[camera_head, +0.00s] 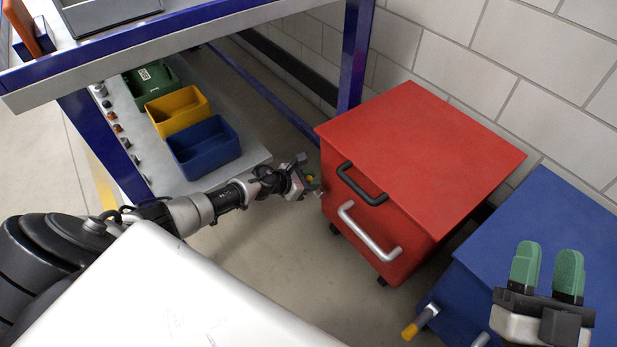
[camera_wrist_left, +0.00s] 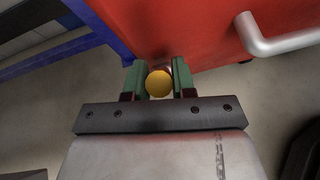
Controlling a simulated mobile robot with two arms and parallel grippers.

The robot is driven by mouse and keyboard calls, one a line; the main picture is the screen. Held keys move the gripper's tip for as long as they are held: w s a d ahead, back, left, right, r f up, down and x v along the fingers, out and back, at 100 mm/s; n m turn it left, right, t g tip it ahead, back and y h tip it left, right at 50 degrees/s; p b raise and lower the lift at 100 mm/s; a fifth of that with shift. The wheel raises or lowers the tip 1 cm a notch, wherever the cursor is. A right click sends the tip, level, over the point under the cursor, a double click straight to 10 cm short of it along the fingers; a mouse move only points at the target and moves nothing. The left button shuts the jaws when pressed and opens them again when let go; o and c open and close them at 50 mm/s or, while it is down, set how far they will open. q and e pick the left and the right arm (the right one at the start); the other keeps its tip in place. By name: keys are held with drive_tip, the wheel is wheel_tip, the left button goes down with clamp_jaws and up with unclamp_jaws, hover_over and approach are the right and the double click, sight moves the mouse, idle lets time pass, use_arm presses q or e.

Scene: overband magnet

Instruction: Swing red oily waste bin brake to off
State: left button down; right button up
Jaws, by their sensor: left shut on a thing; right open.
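The red oily waste bin (camera_head: 425,150) stands on the floor at centre right, with a black handle (camera_head: 362,184) and a silver handle (camera_head: 369,231) on its front. Its brake lever has a yellow tip (camera_wrist_left: 159,84), seen end-on in the left wrist view. My left gripper (camera_head: 306,179) is at the bin's left front side. It is shut on the brake lever, with a green finger on each side of the yellow tip. The lever's far end is mostly hidden. My right gripper (camera_head: 546,272) is open and empty, above the blue bin at lower right.
A blue bin (camera_head: 560,215) stands right of the red one, its yellow-tipped lever (camera_head: 411,331) sticking out in front. A workbench (camera_head: 150,45) with blue legs is at left. Its lower shelf holds green, yellow (camera_head: 178,111) and blue (camera_head: 204,147) trays. A block wall (camera_head: 500,60) is behind.

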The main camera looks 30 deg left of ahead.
use_arm(q)
drive_tip(key=shift+w+r+p, duration=0.2)
drive_tip(key=shift+p, duration=0.3)
drive_tip(key=shift+w+d+g, duration=0.1)
drive_tip(key=shift+g, duration=0.2)
use_arm(e)
drive_tip(key=shift+w+d+f+g+h, duration=0.1)
drive_tip(key=shift+w+f+g+h, duration=0.2)
drive_tip(key=shift+f+g, duration=0.6)
drive_tip(key=shift+w+d+f+g+h, duration=0.15)
drive_tip(key=shift+f+g+h, duration=0.15)
drive_tip(key=shift+f+g, duration=0.6)
drive_tip(key=shift+w+d+f+g+h, duration=0.1)
drive_tip(key=shift+w+f+g+h, duration=0.2)
drive_tip(key=shift+f+g, duration=0.6)
use_arm(q)
drive_tip(key=c, duration=0.9)
unclamp_jaws()
drive_tip(key=shift+f, duration=0.1)
drive_tip(key=shift+p, duration=0.3)
